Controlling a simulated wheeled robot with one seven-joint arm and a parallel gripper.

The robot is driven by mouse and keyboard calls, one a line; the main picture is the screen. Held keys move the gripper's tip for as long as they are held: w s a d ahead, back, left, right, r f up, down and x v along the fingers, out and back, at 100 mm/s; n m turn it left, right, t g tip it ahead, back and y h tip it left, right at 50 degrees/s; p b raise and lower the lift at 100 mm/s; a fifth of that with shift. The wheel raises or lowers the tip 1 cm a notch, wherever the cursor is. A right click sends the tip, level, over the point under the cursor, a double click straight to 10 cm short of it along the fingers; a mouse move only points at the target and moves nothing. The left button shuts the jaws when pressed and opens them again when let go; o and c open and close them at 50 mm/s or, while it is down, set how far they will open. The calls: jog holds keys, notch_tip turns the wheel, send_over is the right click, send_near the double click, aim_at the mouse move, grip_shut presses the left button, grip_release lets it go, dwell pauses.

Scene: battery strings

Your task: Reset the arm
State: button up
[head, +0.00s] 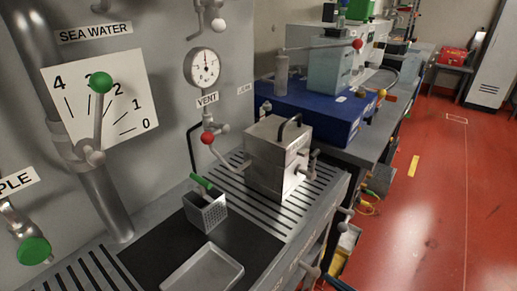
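My gripper is not in view, and no part of my arm can be made out for sure. The head view shows a grey panel with a SEA WATER label (95,32). Below it is a white dial plate (133,91) numbered 0 to 4. A lever with a green ball knob (101,82) points up near the 3 and partly covers that number.
A grated bench holds a perforated metal basket (205,212), a shallow tray (202,270) and a steel box (278,157) with a black handle. A red-knobbed vent valve (207,138) sits below a gauge (202,67). Red floor (430,220) is open at right.

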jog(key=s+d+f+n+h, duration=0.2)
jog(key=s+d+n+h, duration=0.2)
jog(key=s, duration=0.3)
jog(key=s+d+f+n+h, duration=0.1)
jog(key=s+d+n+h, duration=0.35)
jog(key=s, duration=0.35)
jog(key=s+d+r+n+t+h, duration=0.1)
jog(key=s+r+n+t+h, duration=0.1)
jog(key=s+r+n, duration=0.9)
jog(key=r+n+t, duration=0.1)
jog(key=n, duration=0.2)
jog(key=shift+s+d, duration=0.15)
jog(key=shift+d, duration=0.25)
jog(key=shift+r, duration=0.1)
